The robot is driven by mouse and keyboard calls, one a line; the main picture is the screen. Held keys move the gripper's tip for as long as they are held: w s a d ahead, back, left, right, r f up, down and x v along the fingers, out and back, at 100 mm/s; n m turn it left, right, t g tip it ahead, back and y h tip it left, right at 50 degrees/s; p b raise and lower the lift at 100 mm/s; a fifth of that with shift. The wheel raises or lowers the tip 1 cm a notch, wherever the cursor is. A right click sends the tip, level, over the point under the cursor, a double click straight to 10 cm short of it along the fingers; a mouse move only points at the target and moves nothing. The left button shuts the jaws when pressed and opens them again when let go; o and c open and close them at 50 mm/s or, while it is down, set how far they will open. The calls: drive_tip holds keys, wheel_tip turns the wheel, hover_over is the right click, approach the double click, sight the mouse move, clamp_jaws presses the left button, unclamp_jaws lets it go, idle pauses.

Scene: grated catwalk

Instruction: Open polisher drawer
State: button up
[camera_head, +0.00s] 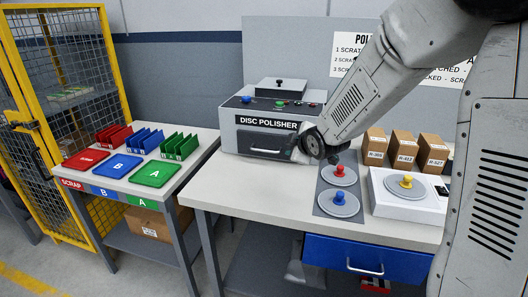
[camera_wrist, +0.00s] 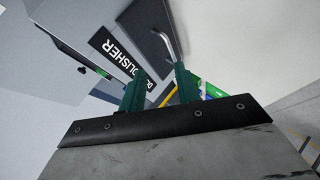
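The disc polisher (camera_head: 240,117) is a light grey machine with a dark control top, standing on the grey table. Its drawer (camera_head: 247,140) is in the lower front and looks shut, with a silver bar handle (camera_head: 264,151). My gripper (camera_head: 296,150) is at the right of the drawer front, its fingers partly hidden by my wrist. In the wrist view, the green fingers of my gripper (camera_wrist: 159,72) are apart with nothing between them. The silver handle (camera_wrist: 172,42) lies just beyond the fingertips, close to the right one. Contact cannot be told.
Discs with red (camera_head: 339,171) and blue (camera_head: 339,198) knobs lie on a grey mat right of the polisher. A white scale (camera_head: 410,206) holds a yellow-knobbed disc. Brown boxes (camera_head: 404,150) stand behind. A side table (camera_head: 190,165) at left holds coloured racks and pads.

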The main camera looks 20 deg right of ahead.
sight(265, 151)
drive_tip(key=w+a+f+n+t+y, duration=0.1)
drive_tip(key=w+f+n, duration=0.1)
drive_tip(key=w+a+f+n+t+y, duration=0.1)
drive_tip(key=w+f+n, duration=0.1)
drive_tip(key=w+f, duration=0.1)
drive_tip(key=w+a+f+n+t+y, duration=0.1)
drive_tip(key=w+f+n+t, duration=0.1)
drive_tip(key=f, duration=0.1)
drive_tip(key=shift+w+f+y, duration=0.1)
drive_tip(key=shift+w+y, duration=0.2)
drive_tip(key=x, duration=0.7)
drive_tip(key=shift+w+a, duration=0.25)
drive_tip(key=shift+w, duration=0.1)
clamp_jaws()
